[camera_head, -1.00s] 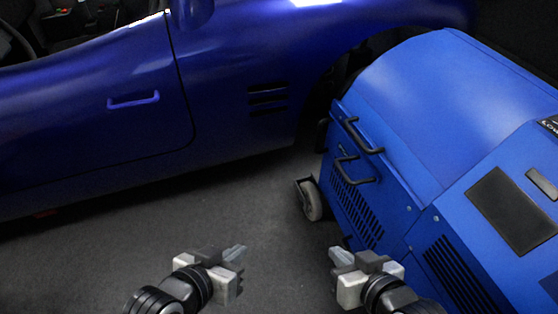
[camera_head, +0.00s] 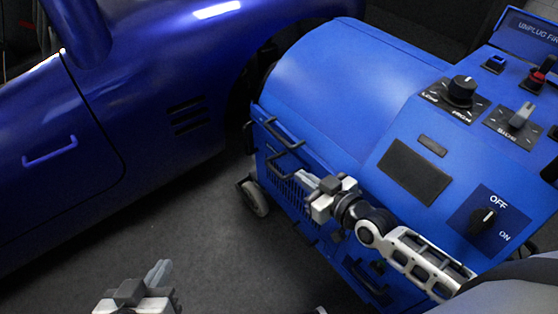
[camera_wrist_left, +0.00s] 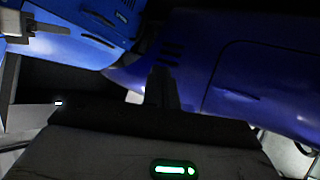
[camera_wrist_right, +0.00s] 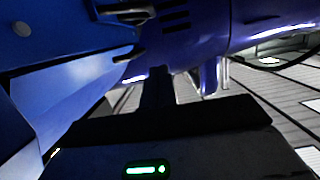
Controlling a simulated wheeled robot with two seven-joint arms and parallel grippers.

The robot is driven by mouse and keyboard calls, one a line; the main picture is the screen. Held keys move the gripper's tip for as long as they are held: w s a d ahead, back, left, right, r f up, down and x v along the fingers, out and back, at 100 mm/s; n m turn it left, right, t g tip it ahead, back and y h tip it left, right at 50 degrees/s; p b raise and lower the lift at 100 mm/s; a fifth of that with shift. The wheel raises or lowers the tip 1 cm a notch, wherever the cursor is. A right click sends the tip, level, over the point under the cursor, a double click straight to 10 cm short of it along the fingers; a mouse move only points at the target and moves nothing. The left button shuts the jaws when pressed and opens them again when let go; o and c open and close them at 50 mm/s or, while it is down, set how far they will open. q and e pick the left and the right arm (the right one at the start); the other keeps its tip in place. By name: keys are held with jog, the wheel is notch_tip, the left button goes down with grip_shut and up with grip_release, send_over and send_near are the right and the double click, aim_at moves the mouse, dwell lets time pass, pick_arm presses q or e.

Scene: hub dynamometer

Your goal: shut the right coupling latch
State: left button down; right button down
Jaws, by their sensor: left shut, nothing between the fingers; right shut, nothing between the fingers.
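In the head view I cannot make out a part that is clearly the right coupling latch. The blue dynamometer machine (camera_head: 325,75) fills the right side. My right gripper (camera_head: 303,181) is shut and empty, in front of the machine's vented side, below its black handles (camera_head: 283,133); I cannot tell if it touches. My left gripper (camera_head: 159,270) is shut and empty, low over the floor, away from the machine. The machine also shows in the left wrist view (camera_wrist_left: 75,42) and the right wrist view (camera_wrist_right: 65,90).
A blue car (camera_head: 130,95) stands at left. Grey floor (camera_head: 200,235) between them is free.

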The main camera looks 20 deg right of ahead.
aim_at(280, 175)
pick_arm(q)
jog(key=shift+f, duration=0.1)
pick_arm(e)
jog(key=shift+w+f, duration=0.1)
jog(key=shift+w, duration=0.05)
